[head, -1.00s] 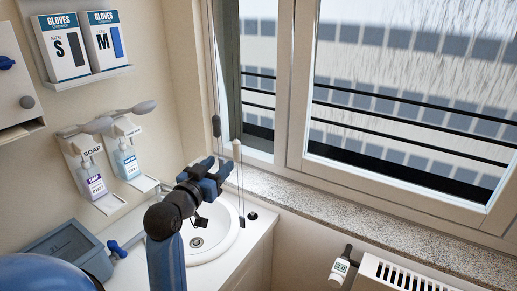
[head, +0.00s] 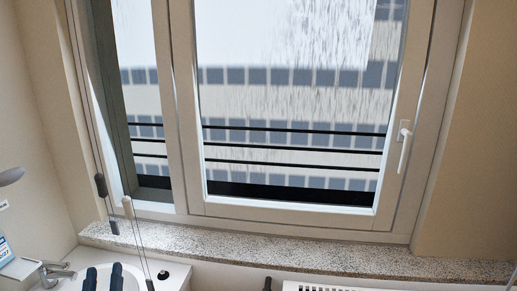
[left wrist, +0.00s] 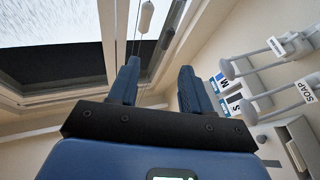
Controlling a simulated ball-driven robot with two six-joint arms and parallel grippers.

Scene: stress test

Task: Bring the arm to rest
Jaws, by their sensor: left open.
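My left gripper (head: 103,278) shows at the bottom left of the head view, its two blue fingertips pointing up in front of the sink (head: 132,275). In the left wrist view the left gripper (left wrist: 158,85) has its two blue fingers spread apart with nothing between them. The rest of my left arm is below the edge of the head view. My right gripper is in neither view.
Pull cords with a grey weight (head: 100,185) and a pale weight (head: 127,207) hang near the left gripper. A granite sill (head: 250,247) runs below the closed window (head: 290,212). A radiator (head: 330,287) is at bottom right. Dispensers (left wrist: 305,90) show right in the wrist view.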

